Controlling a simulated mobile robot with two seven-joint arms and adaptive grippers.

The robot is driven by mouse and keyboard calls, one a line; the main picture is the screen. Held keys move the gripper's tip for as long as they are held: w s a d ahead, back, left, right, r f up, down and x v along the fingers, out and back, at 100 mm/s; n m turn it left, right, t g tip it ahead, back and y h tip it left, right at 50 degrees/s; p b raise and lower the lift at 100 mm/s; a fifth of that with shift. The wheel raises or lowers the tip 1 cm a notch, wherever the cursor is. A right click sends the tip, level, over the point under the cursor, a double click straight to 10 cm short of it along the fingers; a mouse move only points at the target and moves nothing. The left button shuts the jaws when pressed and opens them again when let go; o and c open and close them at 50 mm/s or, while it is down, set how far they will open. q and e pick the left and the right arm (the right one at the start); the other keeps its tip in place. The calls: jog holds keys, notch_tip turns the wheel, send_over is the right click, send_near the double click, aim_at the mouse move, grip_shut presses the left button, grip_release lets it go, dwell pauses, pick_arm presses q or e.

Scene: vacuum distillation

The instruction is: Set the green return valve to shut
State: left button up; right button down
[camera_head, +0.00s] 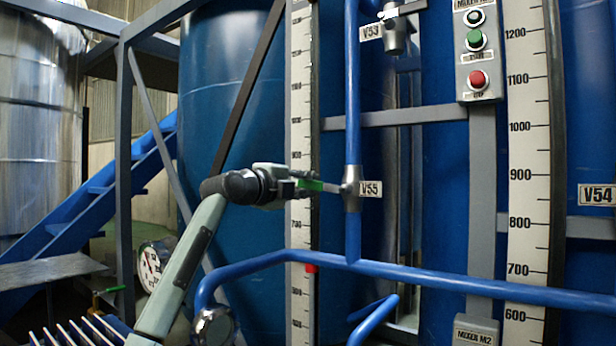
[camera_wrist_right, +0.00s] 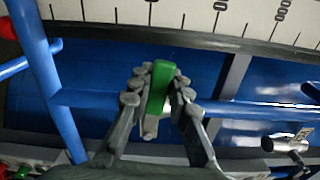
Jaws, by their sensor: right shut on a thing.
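The green valve handle (camera_head: 312,185) sticks out to the left from a metal valve body (camera_head: 351,189) on the vertical blue pipe, beside the tag V55 (camera_head: 371,189). The handle lies nearly level, across the pipe. My right gripper (camera_head: 298,184) reaches it from the left and is shut on its green grip. In the right wrist view the green grip (camera_wrist_right: 160,88) stands between both fingers of the right gripper (camera_wrist_right: 161,84). My left gripper is not in view.
A long blue pipe (camera_head: 430,277) runs across below the valve. Scale strips (camera_head: 302,120) and (camera_head: 527,150) another scale strip flank it, before blue tanks. A button box (camera_head: 478,50) is at the upper right. Another green handle (camera_head: 112,290) shows at the lower left.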

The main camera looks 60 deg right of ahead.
jog(key=shift+f+n, duration=0.6)
jog(key=shift+n, duration=0.1)
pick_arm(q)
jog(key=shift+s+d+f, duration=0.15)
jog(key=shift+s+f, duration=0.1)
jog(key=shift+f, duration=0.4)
pick_arm(e)
jog(key=shift+f, duration=0.1)
jog(key=c, duration=1.4)
grip_release()
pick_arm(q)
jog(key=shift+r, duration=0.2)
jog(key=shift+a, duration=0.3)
pick_arm(e)
jog(key=shift+a, duration=0.1)
